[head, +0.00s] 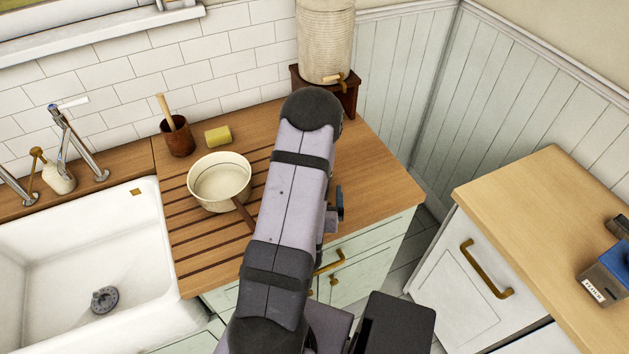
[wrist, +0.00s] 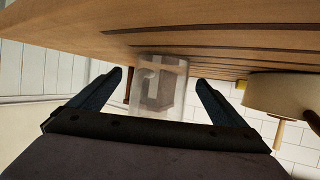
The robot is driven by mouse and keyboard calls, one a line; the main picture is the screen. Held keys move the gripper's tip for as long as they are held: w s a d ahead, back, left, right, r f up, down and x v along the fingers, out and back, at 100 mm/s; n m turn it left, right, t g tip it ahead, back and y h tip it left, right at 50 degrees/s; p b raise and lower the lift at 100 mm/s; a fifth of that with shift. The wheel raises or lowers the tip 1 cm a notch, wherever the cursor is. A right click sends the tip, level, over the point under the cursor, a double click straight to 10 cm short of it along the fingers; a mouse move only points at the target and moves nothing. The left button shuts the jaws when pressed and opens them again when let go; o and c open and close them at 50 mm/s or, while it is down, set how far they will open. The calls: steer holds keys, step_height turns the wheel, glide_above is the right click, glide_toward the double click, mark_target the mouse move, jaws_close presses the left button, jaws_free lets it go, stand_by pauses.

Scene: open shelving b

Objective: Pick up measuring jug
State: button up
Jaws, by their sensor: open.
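The measuring jug (wrist: 160,90) is clear and see-through. In the wrist view it stands on the wooden counter, which shows at the top because the picture is upside down. My gripper (wrist: 159,76) is open, with one dark finger on each side of the jug in the picture. There is a visible gap on both sides, and neither finger seems to touch it. I cannot tell how far the jug is between the fingers in depth.
A cream saucepan (head: 219,180) sits on the grooved counter (head: 195,235), left of my arm. Behind it are a yellow block (head: 217,135) and a brown pot (head: 177,138) with a wooden handle. A water dispenser (head: 325,40) stands at the back. The counter's right end (head: 385,180) is clear.

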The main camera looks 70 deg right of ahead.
steer(key=b+x, duration=0.1)
steer(key=b, duration=0.2)
steer(key=shift+w+d+f, duration=0.2)
steer(key=shift+d+f, duration=0.05)
steer(key=shift+f, duration=0.05)
steer(key=shift+w+d+f+p, duration=0.1)
steer(key=shift+w+d+p, duration=0.1)
steer(key=shift+d, duration=0.3)
steer(key=shift+w+d+f+p, duration=0.1)
steer(key=shift+w+d+p, duration=0.1)
steer(key=shift+d, duration=0.3)
steer(key=shift+w+d+f, duration=0.1)
steer(key=shift+d+f, duration=0.2)
steer(key=shift+d, duration=0.25)
steer(key=c, duration=1.4)
